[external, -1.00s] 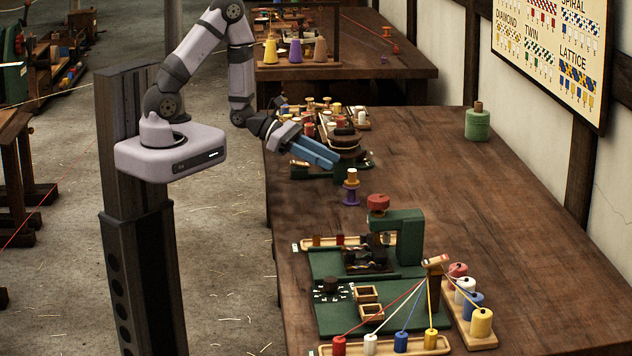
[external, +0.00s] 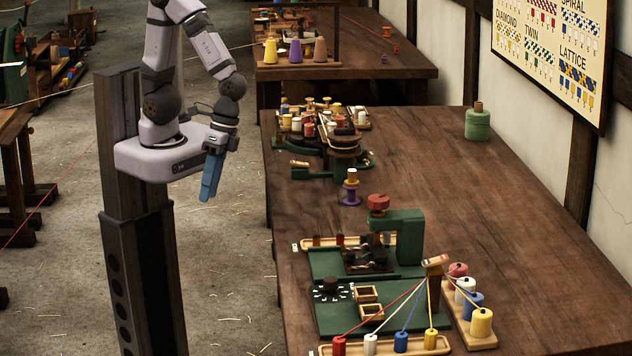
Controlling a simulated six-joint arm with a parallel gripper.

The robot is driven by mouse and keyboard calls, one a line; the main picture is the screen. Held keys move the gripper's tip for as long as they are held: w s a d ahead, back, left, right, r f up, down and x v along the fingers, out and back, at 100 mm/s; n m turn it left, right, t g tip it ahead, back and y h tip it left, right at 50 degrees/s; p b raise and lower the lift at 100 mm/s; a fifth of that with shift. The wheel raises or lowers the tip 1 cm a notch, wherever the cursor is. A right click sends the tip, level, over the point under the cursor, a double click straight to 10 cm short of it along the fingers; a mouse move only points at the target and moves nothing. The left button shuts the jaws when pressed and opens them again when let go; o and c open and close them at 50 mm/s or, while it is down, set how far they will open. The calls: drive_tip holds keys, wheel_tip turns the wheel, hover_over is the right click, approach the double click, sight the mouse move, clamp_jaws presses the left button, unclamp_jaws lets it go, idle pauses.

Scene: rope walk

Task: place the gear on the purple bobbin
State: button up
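The purple bobbin (external: 349,196) stands upright on the bench, between the dark round device and the green press. A small tan and whitish piece (external: 352,175) sits on top of it, with a flat orange-tan disc between them. The stack is too small to tell whether the disc or any part of it is the gear. I cannot make out a gear for certain elsewhere. My gripper (external: 208,198) hangs with its blue fingers pointing down, left of the bench and well away from the bobbin. No object shows in it. The fingers overlap from this side, so their gap is hidden.
Behind the bobbin stand the dark round device (external: 345,140) and a cluster of small spools (external: 310,124). In front are the green press (external: 408,240) and stretched coloured threads (external: 400,315). The bench (external: 450,190) is clear right of the bobbin.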

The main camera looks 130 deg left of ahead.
drive_tip(key=shift+w+a+r+m+t+y, duration=0.25)
drive_tip(key=shift+a+m+y, duration=0.25)
drive_tip(key=shift+m, duration=0.4)
drive_tip(key=shift+w+a+r+m+t+y, duration=0.15)
drive_tip(key=shift+w+a+m+y, duration=0.3)
drive_tip(key=shift+m, duration=0.45)
drive_tip(key=shift+w+a+r+m+t+y, duration=0.15)
drive_tip(key=shift+a+r+m+y, duration=0.2)
drive_tip(key=shift+m+y, duration=0.45)
drive_tip(key=shift+f, duration=0.1)
